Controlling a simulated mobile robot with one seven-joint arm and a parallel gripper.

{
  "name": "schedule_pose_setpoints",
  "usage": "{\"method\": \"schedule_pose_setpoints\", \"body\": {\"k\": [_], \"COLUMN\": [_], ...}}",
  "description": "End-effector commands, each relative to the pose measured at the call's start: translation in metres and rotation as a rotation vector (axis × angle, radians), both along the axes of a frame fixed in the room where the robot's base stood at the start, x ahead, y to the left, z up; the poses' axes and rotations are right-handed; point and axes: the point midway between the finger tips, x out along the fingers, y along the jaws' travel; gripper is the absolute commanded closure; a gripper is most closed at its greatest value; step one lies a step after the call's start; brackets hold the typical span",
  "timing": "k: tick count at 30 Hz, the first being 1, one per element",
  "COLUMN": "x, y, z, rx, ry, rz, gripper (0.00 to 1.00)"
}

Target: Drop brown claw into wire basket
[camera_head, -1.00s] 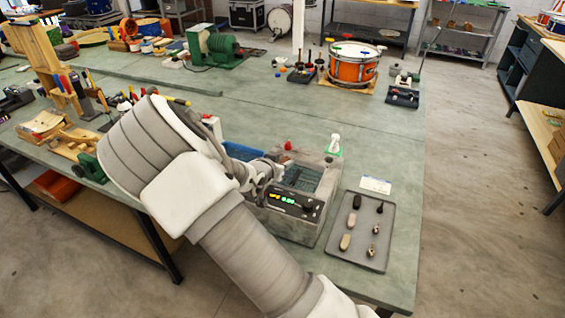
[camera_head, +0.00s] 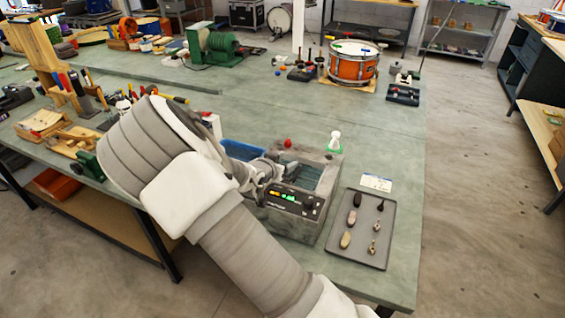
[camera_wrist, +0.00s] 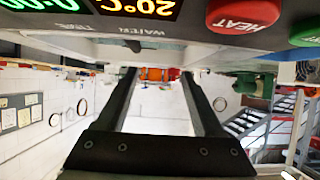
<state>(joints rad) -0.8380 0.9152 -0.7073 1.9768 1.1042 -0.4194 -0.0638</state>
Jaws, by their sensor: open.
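The cleaner box (camera_head: 292,226) with a lit green display stands on the bench's near right part. Its open tank holds a dark grid that looks like the wire basket (camera_head: 308,173); my wrist partly covers it. My gripper (camera_wrist: 158,75) is open, with nothing between its two dark fingers. In the head view my gripper (camera_head: 272,170) is at the tank's left side, its fingers hard to make out. On the grey tray (camera_head: 375,258) lie several small dark, brown, tan and metal pieces. A brown one (camera_head: 352,216) may be the claw; I cannot tell for sure.
In the wrist view the cleaner's panel, with a red HEAT button (camera_wrist: 243,14), fills the top edge close to my fingers. A blue bin (camera_head: 240,150) stands behind my wrist. A white card (camera_head: 376,183) lies behind the tray. The bench behind the cleaner is mostly clear.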

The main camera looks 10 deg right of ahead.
Motion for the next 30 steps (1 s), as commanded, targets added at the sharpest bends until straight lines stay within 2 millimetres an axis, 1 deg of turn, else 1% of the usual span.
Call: {"method": "schedule_pose_setpoints", "body": {"k": [5,8,10,14,24,27,30], "x": [-0.001,-0.007,-0.015,-0.036,-0.096,-0.109,-0.119], "y": [0.001,0.006,0.012,0.026,0.066,0.074,0.080], "z": [0.001,0.006,0.012,0.026,0.066,0.074,0.080], "rx": [0.000,0.001,0.002,0.003,0.004,0.002,0.003], "ry": [0.000,0.000,0.000,0.000,0.000,0.001,0.000], "rz": [0.001,0.002,0.002,0.004,0.004,0.003,0.002], "gripper": [0.31,0.31,0.31,0.31,0.31,0.31,0.31]}}
